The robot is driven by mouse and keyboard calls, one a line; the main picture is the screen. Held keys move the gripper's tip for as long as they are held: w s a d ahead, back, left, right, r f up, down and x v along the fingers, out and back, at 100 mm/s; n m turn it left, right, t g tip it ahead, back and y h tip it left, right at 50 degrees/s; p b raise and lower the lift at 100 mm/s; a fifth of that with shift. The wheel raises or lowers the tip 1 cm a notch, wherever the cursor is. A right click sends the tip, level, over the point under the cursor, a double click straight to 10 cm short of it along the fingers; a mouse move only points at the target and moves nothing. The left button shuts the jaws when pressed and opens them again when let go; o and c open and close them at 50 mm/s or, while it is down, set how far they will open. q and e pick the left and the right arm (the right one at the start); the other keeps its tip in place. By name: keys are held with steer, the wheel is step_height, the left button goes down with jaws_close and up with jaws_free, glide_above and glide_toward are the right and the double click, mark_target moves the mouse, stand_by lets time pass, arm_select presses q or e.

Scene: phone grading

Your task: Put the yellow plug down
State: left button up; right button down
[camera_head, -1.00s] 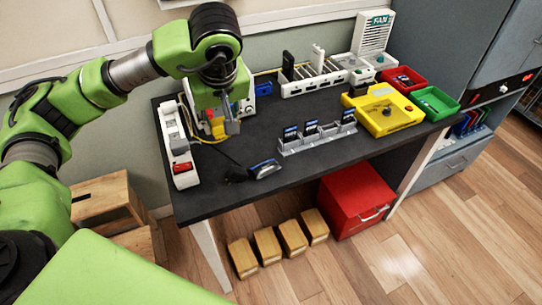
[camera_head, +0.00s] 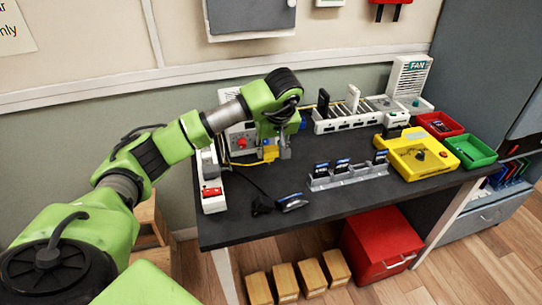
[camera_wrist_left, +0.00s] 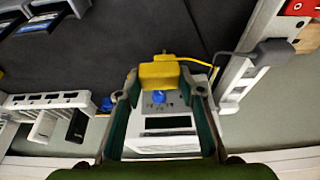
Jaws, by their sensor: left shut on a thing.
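My left gripper (camera_head: 277,153) hangs over the back left of the dark table, in front of a white box. It is shut on the yellow plug (camera_wrist_left: 160,75), which sits between its fingertips in the left wrist view. The yellow plug also shows beside the fingers in the head view (camera_head: 269,152). A yellow cable (camera_wrist_left: 197,62) runs from the plug towards the white power strip (camera_wrist_left: 240,75). I cannot tell whether the plug touches the table. My right gripper is not in view.
The power strip (camera_head: 213,203) with a red switch lies along the table's left edge. A black plug (camera_head: 262,205) and a phone (camera_head: 292,202) lie in front. A grey rack (camera_head: 350,178) and yellow tray (camera_head: 407,166) stand to the right. Bare table (camera_head: 330,210) shows in front of the rack.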

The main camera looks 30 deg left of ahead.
mark_target(271, 160)
arm_select(q)
steer(key=shift+w+a+f, duration=0.15)
steer(key=shift+w+f, duration=0.05)
steer(key=shift+f, duration=0.15)
step_height(271, 160, down, 2)
steer(key=shift+w+f+p, duration=0.1)
steer(key=shift+p, duration=0.3)
steer(key=shift+a+f, duration=0.1)
steer(key=shift+f, duration=0.5)
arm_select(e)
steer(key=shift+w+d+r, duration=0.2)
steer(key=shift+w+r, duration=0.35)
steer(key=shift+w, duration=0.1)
arm_select(q)
steer(key=shift+f+b, duration=0.35)
steer(key=shift+f, duration=0.25)
steer(key=o, duration=1.2)
steer(key=shift+c, duration=0.2)
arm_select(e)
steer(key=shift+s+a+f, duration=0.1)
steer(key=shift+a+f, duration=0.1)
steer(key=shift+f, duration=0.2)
arm_select(q)
steer(key=shift+r, duration=0.1)
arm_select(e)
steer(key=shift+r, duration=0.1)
